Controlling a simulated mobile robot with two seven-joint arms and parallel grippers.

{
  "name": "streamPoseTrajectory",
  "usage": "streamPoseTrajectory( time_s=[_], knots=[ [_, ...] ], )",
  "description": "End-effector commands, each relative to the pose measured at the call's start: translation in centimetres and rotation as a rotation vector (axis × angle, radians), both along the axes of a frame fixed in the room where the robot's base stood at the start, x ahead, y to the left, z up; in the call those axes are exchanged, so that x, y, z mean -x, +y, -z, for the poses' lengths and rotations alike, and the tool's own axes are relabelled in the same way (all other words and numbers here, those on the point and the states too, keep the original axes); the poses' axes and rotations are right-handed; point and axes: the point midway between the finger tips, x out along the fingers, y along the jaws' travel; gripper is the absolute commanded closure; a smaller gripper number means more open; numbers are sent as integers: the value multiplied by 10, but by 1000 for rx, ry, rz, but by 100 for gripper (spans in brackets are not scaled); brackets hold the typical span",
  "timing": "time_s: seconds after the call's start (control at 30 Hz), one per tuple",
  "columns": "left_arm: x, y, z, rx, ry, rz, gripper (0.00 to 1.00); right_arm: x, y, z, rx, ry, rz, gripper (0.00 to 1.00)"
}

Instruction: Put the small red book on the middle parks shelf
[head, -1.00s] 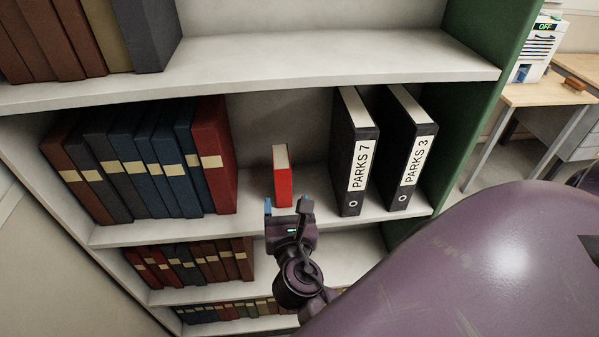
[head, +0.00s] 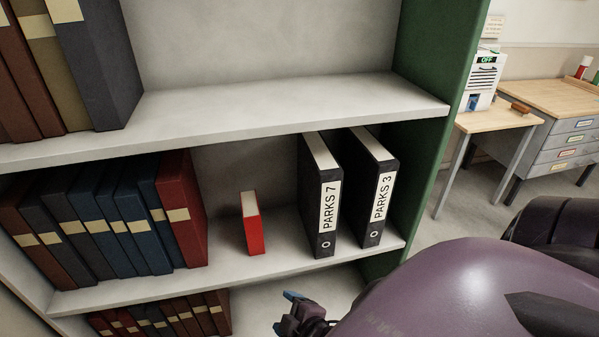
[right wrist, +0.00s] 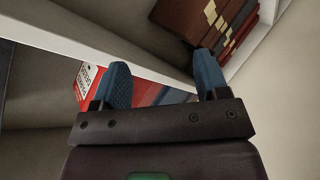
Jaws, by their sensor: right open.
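The small red book (head: 253,225) stands upright on the middle shelf (head: 285,257), between the row of large bound volumes and the black PARKS 7 binder (head: 325,205). The PARKS 3 binder (head: 376,195) stands to the right of that binder. My right gripper (head: 297,303) is low in the head view, below the middle shelf's front edge and apart from the book. In the right wrist view its blue fingers (right wrist: 165,80) are spread. A red and white printed thing (right wrist: 89,80) shows behind the left finger there; I cannot tell what it is. My left gripper is not in view.
Large blue and red volumes (head: 125,220) fill the middle shelf's left part. More books (head: 170,315) stand on the shelf below. The upper shelf (head: 270,105) overhangs, and the green side panel (head: 425,130) closes the right end. A desk (head: 500,118) stands beyond.

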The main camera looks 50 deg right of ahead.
Motion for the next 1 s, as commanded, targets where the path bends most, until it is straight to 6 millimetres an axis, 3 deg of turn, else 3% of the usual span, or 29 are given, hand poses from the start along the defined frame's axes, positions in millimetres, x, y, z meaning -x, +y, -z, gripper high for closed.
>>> streamPoseTrajectory(
  time_s=[0.2, 0.4, 1.0],
  knots=[
    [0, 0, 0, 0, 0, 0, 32, 20, -6, 19, -425, 4, 164, 32],
    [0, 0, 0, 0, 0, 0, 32, 28, -8, 26, -626, 6, 251, 32],
    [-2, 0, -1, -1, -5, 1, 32, 29, -8, 26, -652, 6, 263, 32]
  ],
)
